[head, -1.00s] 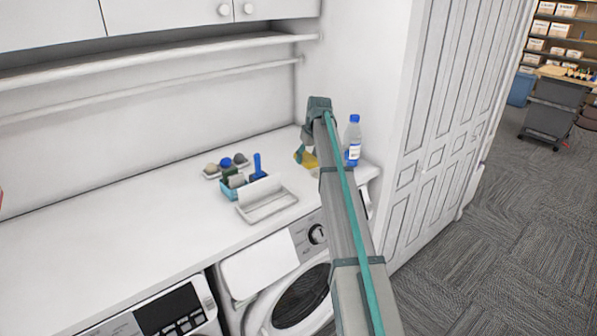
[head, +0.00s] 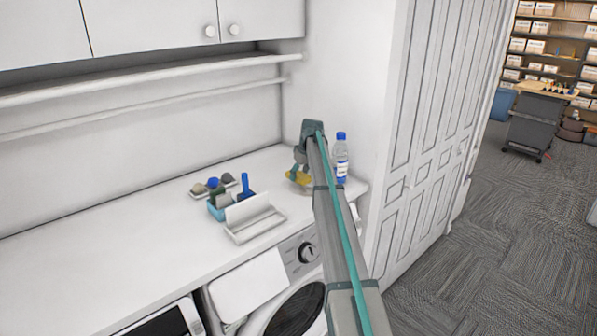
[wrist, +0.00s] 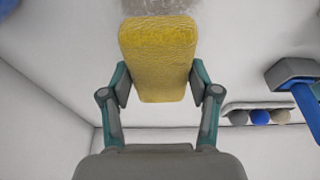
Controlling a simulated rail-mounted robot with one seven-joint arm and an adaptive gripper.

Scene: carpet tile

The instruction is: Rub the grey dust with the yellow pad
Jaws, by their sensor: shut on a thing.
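The yellow pad (wrist: 158,60) is between the two fingers of my gripper (wrist: 159,85), which is shut on it. In the head view the pad (head: 297,177) is low over the white counter beside the bottle, partly hidden by my gripper (head: 301,165). I cannot tell whether it touches the counter. A grey smudge, the dust (wrist: 160,5), shows at the top edge of the wrist view, right by the pad's far end. Most of it is hidden by the pad or cut off by the frame.
A clear bottle with a blue cap (head: 341,160) stands close right of my gripper. To the left are a white tray (head: 262,232), a blue caddy (head: 216,211) with a blue-handled brush (head: 245,187), and a small holder with round items (head: 212,184). The counter's left side is clear.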

